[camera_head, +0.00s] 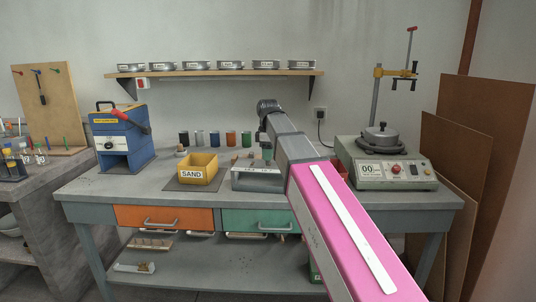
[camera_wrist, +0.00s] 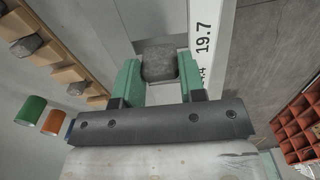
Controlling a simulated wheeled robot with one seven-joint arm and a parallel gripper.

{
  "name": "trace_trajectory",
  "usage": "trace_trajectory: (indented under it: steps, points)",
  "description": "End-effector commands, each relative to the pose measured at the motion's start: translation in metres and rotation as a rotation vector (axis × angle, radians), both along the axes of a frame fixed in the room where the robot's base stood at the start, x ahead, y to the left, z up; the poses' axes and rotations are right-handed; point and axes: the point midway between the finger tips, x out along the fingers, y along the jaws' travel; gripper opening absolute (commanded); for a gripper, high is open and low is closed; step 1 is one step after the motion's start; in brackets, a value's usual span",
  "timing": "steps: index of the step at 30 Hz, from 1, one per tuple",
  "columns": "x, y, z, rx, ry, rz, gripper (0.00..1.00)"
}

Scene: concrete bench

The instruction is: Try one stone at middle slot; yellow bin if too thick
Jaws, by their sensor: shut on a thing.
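My gripper (camera_wrist: 159,75), with green fingers, is shut on a dark grey stone (camera_wrist: 160,62) in the wrist view. In the head view my gripper (camera_head: 267,154) is over the grey metal slot gauge (camera_head: 257,184) on the bench. The gauge's white label strip (camera_wrist: 203,50), reading 19.7, runs just right of the stone in the wrist view. I cannot tell whether the stone touches the gauge, or which slot it is at. The yellow bin (camera_head: 198,174), marked SAND, stands left of the gauge.
Coloured cylinders (camera_head: 231,139) stand behind the bin. The wrist view shows a wooden rack with stones (camera_wrist: 71,74) and a red compartment crate (camera_wrist: 299,124).

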Motion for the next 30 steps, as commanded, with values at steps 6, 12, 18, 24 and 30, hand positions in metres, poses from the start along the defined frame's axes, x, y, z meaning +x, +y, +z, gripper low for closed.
trace_trajectory:
  steps: [6,12,18,24,30]
  points:
    - [-0.0001,0.0000,-0.0023,0.000,0.000,0.000,0.14]
    - [0.0000,0.0000,-0.0043,0.000,0.000,0.000,0.14]
    - [0.0000,0.0000,-0.0065,0.000,0.000,0.000,0.14]
    - [0.0000,0.0000,-0.0085,0.000,0.000,0.000,0.14]
    - [0.0001,0.0000,-0.0106,0.000,0.000,0.000,0.14]
